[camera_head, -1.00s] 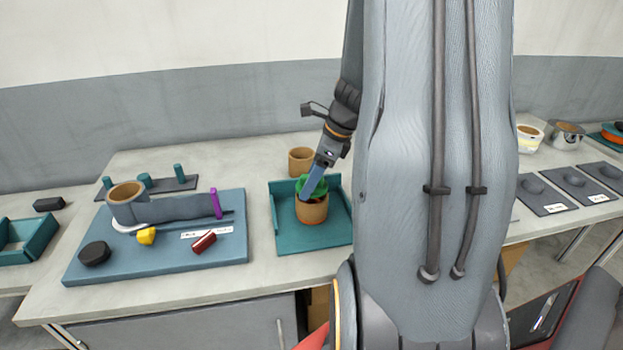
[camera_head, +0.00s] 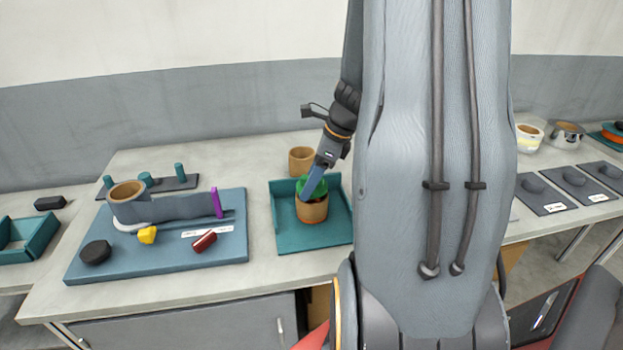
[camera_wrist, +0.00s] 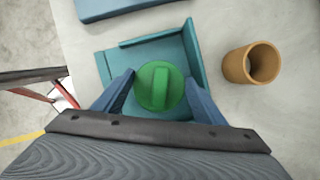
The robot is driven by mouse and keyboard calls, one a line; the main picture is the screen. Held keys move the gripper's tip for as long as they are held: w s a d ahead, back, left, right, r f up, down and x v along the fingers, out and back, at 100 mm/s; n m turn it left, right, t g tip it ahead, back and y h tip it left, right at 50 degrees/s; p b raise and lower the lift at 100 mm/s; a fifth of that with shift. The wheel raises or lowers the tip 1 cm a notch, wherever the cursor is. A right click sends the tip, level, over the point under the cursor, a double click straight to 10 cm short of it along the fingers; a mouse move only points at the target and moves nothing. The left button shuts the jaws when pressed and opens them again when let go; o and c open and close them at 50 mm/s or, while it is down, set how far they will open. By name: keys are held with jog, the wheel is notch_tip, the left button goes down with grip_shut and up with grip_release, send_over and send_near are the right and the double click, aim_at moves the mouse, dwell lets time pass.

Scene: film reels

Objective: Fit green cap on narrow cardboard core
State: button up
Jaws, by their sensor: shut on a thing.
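The green cap (camera_head: 314,186) is round with a raised bar across its top, and it also shows in the wrist view (camera_wrist: 154,88). It sits at the top of a brown cardboard core (camera_head: 312,211), which stands upright in a teal tray (camera_head: 283,238). My gripper (camera_head: 308,195) reaches down from above, with one blue finger on each side of the cap in the wrist view (camera_wrist: 159,90), shut on it. The cap hides the core in the wrist view, so how deep it sits cannot be told.
A second, open cardboard core (camera_head: 301,164) stands just behind the tray and right of it in the wrist view (camera_wrist: 234,66). A blue board (camera_head: 225,252) at left holds a grey fixture, a black knob, yellow and red pieces. Bare table lies between board and tray.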

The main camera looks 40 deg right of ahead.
aim_at(327, 187)
jog(key=shift+f+b, duration=0.4)
jog(key=shift+f, duration=0.25)
jog(key=shift+r+p, duration=0.85)
jog(key=shift+p, duration=0.3)
dwell(0.6)
jog(key=shift+f+b, duration=0.5)
jog(key=shift+f, duration=0.35)
dwell(0.5)
jog(key=o, duration=0.8)
jog(key=shift+c, duration=0.2)
jog(key=p+v, duration=1)
jog(key=v, duration=0.1)
jog(key=shift+a, duration=0.1)
dwell(0.5)
